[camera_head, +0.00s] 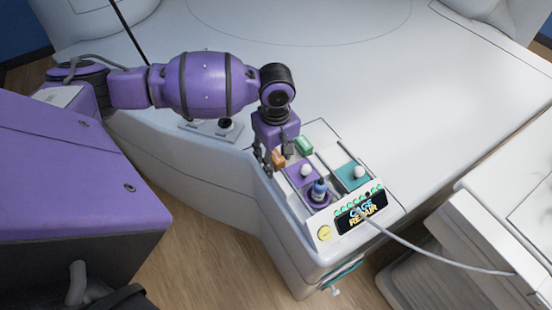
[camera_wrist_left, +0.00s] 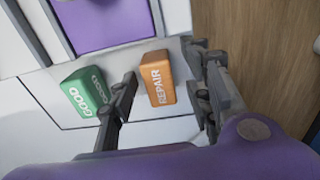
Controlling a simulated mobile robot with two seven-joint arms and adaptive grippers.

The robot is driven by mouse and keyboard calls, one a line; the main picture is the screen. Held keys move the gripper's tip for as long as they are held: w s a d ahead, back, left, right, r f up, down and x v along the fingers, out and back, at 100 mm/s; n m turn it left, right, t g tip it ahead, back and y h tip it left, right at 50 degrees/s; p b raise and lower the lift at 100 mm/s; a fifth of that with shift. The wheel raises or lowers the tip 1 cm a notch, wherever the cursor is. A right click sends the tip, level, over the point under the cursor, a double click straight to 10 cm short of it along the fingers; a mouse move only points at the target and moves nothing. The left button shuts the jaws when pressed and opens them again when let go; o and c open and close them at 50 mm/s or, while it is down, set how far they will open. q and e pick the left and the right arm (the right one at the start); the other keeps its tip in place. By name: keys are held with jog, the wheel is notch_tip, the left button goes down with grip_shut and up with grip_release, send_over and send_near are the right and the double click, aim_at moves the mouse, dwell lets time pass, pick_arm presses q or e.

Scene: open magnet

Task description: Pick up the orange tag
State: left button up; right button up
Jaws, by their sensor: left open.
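The orange tag (camera_head: 278,158) is a small block at the far-left end of the white panel. In the left wrist view my left gripper (camera_wrist_left: 168,72) has one finger on each side of the tag, with a visible gap on the left. Contact on the right cannot be told. My right gripper is not in view.
A green tag (camera_wrist_left: 85,92) marked GOOD lies just left of my left finger; it also shows in the head view (camera_head: 304,146). A CAGE REPAIR sign (camera_head: 361,212) stands at the near end.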

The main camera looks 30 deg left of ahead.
pick_arm(q)
grip_shut()
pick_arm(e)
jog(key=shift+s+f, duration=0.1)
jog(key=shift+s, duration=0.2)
pick_arm(q)
jog(key=shift+r, duration=0.1)
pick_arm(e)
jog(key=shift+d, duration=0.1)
